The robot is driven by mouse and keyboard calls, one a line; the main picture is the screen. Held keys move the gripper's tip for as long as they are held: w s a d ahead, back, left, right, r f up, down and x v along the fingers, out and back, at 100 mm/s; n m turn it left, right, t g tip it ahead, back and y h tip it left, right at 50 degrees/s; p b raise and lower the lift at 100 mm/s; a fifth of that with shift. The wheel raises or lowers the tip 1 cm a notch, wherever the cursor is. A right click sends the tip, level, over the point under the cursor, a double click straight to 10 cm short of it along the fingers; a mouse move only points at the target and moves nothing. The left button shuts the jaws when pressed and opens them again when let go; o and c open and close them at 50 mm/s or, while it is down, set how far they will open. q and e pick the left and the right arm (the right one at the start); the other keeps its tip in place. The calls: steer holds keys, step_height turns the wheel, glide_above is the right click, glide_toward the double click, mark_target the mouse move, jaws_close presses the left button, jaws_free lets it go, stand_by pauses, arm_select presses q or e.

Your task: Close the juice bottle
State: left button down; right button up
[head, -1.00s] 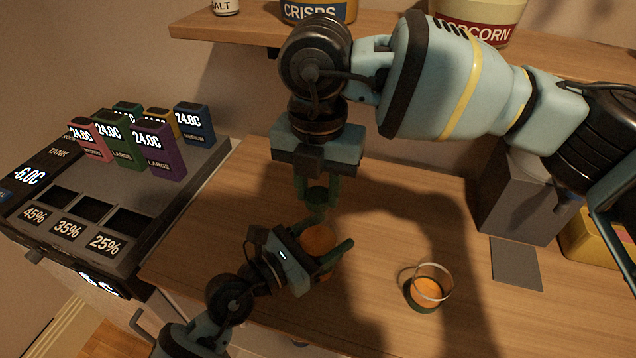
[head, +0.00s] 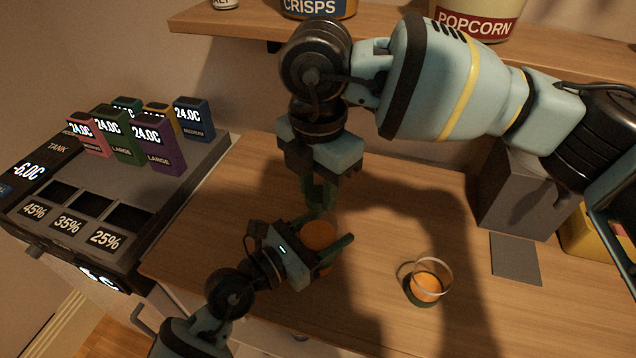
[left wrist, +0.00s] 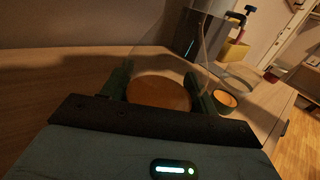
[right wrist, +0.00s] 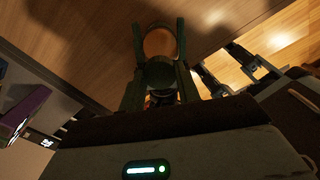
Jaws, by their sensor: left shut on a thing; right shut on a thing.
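The juice bottle, with orange juice in it (head: 318,235), stands on the wooden counter. My left gripper (head: 328,243) is shut around it from the left. In the left wrist view the orange juice (left wrist: 160,92) shows between the two fingers, under a clear, hardly visible outline. My right gripper (head: 319,200) points down just above the bottle, shut on a small dark round thing that looks like the cap. It also shows in the right wrist view as a dark disc (right wrist: 158,73) between the fingers, near the orange bottle (right wrist: 160,42). Whether cap and bottle touch is unclear.
A glass with orange juice (head: 427,285) stands to the right on the counter (head: 400,215). A grey machine (head: 520,200) is at the back right. A dispenser panel with coloured boxes (head: 150,145) is at the left. A shelf (head: 230,22) with snack tubs runs behind.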

steer(key=m, duration=0.4)
steer(key=shift+m, duration=0.4)
steer(key=m, duration=0.3)
steer(key=o, duration=0.9)
steer(key=shift+r, duration=2.25)
